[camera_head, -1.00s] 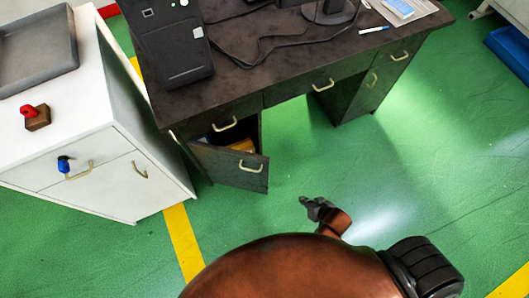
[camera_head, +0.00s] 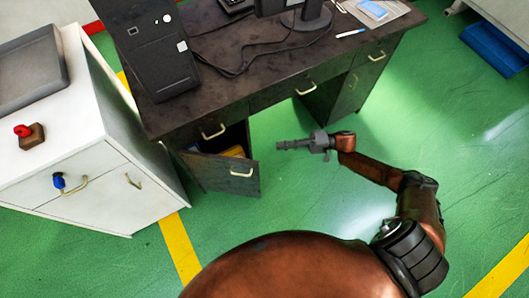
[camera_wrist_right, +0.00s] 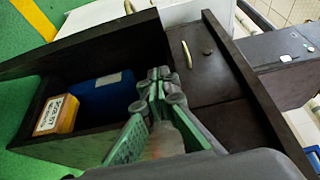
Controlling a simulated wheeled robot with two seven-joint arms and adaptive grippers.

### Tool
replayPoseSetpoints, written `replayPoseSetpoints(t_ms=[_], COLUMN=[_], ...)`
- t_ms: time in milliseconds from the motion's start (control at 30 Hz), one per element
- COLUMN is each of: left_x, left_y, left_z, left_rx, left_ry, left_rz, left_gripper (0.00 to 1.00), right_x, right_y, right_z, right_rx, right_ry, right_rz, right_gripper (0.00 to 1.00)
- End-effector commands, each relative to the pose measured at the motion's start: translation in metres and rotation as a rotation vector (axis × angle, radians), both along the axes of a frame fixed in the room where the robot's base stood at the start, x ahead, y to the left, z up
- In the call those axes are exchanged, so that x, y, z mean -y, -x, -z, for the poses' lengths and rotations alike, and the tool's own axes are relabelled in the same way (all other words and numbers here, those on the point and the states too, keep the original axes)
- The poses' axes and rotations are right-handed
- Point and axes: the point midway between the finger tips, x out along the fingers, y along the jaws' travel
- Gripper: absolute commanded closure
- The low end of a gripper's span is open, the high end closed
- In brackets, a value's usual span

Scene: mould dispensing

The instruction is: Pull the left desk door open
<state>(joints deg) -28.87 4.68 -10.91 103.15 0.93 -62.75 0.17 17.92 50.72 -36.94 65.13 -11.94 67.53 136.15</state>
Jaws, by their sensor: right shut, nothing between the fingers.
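The left desk door (camera_head: 222,172) is a dark panel under the desk's left drawer. It stands partly open, swung out from the cabinet, with a pale handle (camera_head: 241,173) on its face. My right gripper (camera_head: 279,145) is shut and empty, to the right of the door and apart from it, pointing left. In the right wrist view my shut fingers (camera_wrist_right: 158,82) lie in front of the open cabinet. Inside it are a yellow box (camera_wrist_right: 57,114) and a blue box (camera_wrist_right: 102,96). My left gripper is not in view.
The dark desk (camera_head: 250,78) carries a black computer tower (camera_head: 155,50) and cables. A white cabinet (camera_head: 110,170) stands close on the left, near the door's hinge side. Green floor (camera_head: 300,205) is clear in front of the desk. A blue crate (camera_head: 497,48) is far right.

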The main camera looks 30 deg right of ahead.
Motion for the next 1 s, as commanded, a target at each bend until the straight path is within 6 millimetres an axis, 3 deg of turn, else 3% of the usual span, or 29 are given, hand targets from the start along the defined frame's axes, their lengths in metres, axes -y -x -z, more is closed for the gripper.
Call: replayPoseSetpoints(t_ms=[167,533,700,1000], left_x=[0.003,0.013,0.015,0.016], left_y=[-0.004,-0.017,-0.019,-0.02], left_z=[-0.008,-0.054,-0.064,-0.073], left_rx=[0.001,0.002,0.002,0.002], left_ry=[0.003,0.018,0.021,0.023], left_rz=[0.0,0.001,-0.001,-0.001], left_gripper=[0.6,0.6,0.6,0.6], right_x=[-0.024,-0.093,-0.105,-0.114], right_y=[-0.009,-0.038,-0.015,-0.005], right_z=[0.0,0.002,0.002,0.0], right_rx=[0.0,0.001,-0.002,0.001], right_ry=[-0.006,-0.006,-0.004,-0.002], right_rz=[-0.003,-0.001,0.001,0.001], right_gripper=[1.0,1.0,1.0,1.0])
